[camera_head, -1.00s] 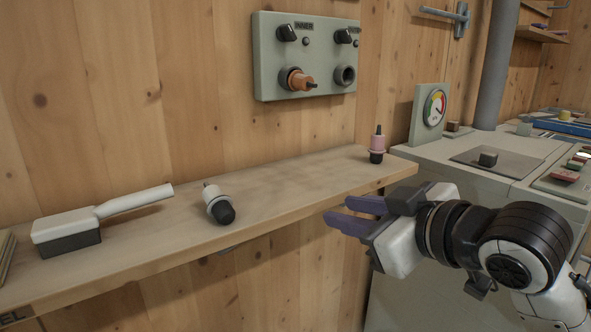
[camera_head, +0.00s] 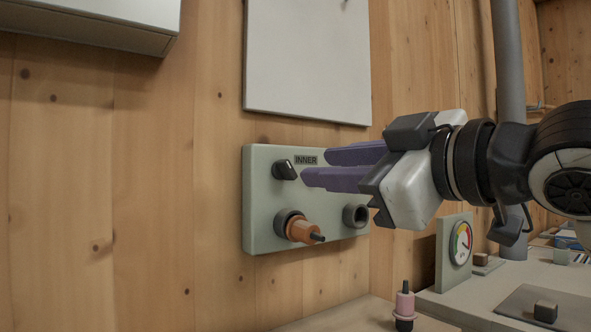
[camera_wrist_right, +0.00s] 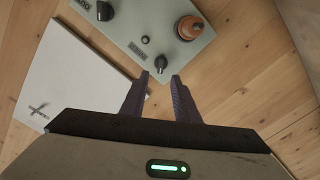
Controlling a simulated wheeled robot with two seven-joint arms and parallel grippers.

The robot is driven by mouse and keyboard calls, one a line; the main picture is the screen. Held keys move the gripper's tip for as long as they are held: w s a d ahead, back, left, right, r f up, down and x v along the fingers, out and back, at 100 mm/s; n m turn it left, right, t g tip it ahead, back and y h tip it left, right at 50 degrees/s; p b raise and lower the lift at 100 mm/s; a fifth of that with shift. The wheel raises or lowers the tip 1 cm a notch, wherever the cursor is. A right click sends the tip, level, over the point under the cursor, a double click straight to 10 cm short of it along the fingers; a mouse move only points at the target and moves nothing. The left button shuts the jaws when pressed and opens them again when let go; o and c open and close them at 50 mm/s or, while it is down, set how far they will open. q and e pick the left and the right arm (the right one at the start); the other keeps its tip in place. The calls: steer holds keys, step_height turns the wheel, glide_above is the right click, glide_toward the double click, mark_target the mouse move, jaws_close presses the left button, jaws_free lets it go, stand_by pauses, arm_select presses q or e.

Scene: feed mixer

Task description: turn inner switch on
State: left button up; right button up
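The inner switch is a black knob (camera_head: 285,170) on a grey-green wall panel (camera_head: 257,215), beside the label INNER (camera_head: 306,160). My right gripper (camera_head: 314,168) is open, its purple fingers pointing left at the panel just right of the knob. In the right wrist view the knob (camera_wrist_right: 162,62) shows near the gap between the fingertips (camera_wrist_right: 161,76); I cannot tell whether they touch it. A second black knob (camera_wrist_right: 105,10) shows in the wrist view; in the head view my right gripper hides that area. My left gripper is not in view.
An orange plug (camera_head: 303,231) sits in the panel's left socket; the right socket (camera_head: 355,215) is empty. A white board (camera_head: 307,60) hangs above. A pink plug (camera_head: 404,305) stands on the shelf below, near a gauge (camera_head: 460,243). The wall left of the panel is clear.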

mark_target(290, 168)
steer(key=x, duration=0.7)
steer(key=shift+w+a, duration=0.25)
steer(key=shift+a, duration=0.1)
jaws_close()
